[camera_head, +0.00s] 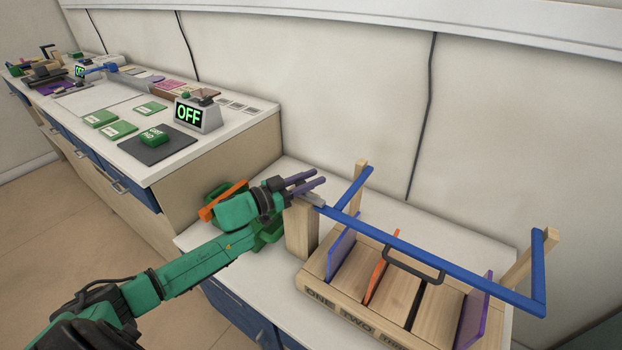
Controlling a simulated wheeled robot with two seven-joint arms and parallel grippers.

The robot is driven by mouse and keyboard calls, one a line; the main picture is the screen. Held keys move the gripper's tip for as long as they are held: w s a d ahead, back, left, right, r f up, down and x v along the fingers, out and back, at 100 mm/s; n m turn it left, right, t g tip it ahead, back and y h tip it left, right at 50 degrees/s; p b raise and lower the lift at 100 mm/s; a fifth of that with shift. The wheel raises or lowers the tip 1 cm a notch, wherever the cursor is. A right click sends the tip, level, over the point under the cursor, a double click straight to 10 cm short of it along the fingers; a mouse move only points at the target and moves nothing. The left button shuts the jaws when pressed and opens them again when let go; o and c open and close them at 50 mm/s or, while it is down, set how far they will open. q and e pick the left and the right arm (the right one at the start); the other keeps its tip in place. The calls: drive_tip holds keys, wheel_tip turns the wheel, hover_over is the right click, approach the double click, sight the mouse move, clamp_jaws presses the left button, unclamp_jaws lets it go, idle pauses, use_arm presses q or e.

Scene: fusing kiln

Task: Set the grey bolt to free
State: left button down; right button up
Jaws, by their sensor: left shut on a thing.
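The grey bolt (313,199) is a small grey piece at the left end of the long blue bar (430,258), by the top of a wooden post (300,228). My left gripper (308,184) comes in from the left, with its purple fingers at the post's top, right at the bolt. It is shut on the bolt, though the contact is partly hidden by the fingers. The wooden rack (345,302) stands below the bar, with its front marked ONE, TWO and a third, partly cut label. My right gripper is out of view.
A dark handle (412,263) is by the bar, above the rack's slots. Purple and orange panels (376,265) stand in the rack. An orange and green object (222,202) is behind my wrist. The counter at left holds an OFF display (188,114) and green pieces.

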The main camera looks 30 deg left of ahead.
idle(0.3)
use_arm(q)
drive_tip(key=shift+w+a, duration=0.15)
drive_tip(key=shift+a, duration=0.7)
drive_tip(key=shift+w+a, duration=0.1)
drive_tip(key=shift+a, duration=0.75)
drive_tip(key=c, duration=0.6)
unclamp_jaws()
drive_tip(key=shift+o, duration=0.2)
drive_tip(key=shift+s, duration=0.1)
